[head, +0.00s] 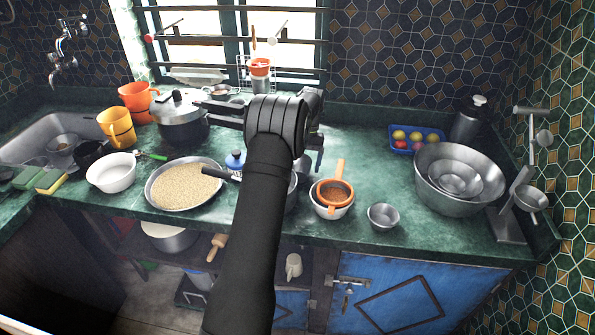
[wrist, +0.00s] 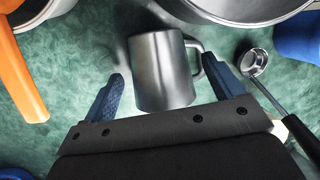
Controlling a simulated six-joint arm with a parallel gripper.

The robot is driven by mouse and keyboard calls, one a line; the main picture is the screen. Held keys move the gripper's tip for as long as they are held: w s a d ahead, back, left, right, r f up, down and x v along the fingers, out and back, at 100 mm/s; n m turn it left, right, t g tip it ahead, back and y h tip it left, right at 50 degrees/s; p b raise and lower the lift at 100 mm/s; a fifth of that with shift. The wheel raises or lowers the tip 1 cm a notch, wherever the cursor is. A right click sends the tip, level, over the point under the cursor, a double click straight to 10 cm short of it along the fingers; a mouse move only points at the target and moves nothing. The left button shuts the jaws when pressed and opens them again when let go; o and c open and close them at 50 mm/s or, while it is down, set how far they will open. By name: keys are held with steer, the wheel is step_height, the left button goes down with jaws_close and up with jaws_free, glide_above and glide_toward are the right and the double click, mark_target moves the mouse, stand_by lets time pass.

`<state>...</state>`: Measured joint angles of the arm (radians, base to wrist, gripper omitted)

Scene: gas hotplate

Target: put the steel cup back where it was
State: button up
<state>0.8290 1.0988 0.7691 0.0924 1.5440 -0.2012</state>
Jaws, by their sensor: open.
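The steel cup (wrist: 160,72) stands on the green counter in the wrist view, with its handle on the right side. My gripper (wrist: 164,70) is open. Its two blue fingers are on either side of the cup, the left one apart from the wall and the right one close by the handle. I cannot tell whether the right finger touches the handle. In the head view my arm covers the cup and most of my gripper.
An orange strainer (head: 335,190) sits on a bowl, its handle left of the cup in the wrist view (wrist: 22,75). A ladle (wrist: 254,64) lies right of my gripper. A grain pan (head: 185,184) and a small steel bowl (head: 383,216) stand nearby. The counter's right middle is clear.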

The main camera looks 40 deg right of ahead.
steer(key=shift+a+f, duration=0.2)
steer(key=shift+f, duration=0.45)
steer(key=c, duration=1.1)
steer(key=shift+c, duration=0.2)
steer(key=shift+r, duration=0.1)
